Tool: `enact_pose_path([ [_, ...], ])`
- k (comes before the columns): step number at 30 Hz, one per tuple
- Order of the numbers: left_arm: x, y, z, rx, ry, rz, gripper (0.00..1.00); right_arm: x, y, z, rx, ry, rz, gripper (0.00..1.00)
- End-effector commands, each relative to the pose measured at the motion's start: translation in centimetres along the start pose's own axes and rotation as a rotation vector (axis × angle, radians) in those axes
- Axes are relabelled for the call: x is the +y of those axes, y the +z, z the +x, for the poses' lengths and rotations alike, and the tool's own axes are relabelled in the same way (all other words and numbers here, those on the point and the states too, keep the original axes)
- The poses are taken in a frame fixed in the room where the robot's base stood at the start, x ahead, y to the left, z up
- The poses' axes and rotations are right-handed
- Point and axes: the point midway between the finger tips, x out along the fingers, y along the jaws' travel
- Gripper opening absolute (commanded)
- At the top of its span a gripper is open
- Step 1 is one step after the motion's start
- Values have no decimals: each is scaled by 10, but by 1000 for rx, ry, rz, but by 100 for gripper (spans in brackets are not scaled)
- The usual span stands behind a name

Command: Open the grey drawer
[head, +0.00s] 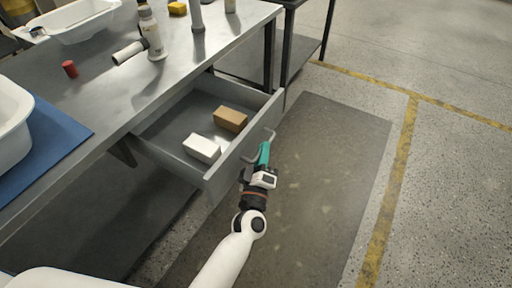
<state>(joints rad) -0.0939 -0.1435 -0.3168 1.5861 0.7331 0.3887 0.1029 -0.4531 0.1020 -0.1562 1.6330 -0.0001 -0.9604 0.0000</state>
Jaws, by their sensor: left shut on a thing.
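The grey drawer (237,157) hangs under the steel workbench and is pulled well out. Its handle (270,134) is a bent grey bar on the front panel. My left gripper (264,151) has teal fingers and is shut on the handle, just outside the drawer front. Inside the drawer lie a white block (202,148) and a brown block (230,119). My right gripper does not show.
The workbench (105,95) holds a white tub shell (75,20), a red cylinder (70,69), bottles and a blue mat (55,145). A dark floor mat (330,165) lies clear right of the drawer. Another table (305,45) stands behind.

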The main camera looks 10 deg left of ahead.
Motion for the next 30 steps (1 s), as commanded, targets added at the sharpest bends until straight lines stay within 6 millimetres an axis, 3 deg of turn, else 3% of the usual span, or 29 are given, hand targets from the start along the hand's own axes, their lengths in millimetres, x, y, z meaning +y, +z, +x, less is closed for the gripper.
enact_pose_path([
  [12, 0, -2, -2, 0, 3, 1, 0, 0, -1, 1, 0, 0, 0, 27],
  [13, 1, -2, -2, 0, 3, 0, 16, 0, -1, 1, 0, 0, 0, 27],
  [16, 0, -2, -1, 0, 2, 0, 32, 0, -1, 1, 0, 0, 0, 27],
  [25, 0, -1, -2, -1, 1, 0, 32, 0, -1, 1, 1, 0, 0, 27],
  [30, 0, -2, -19, 2, 3, 1, 32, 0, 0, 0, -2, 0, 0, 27],
])
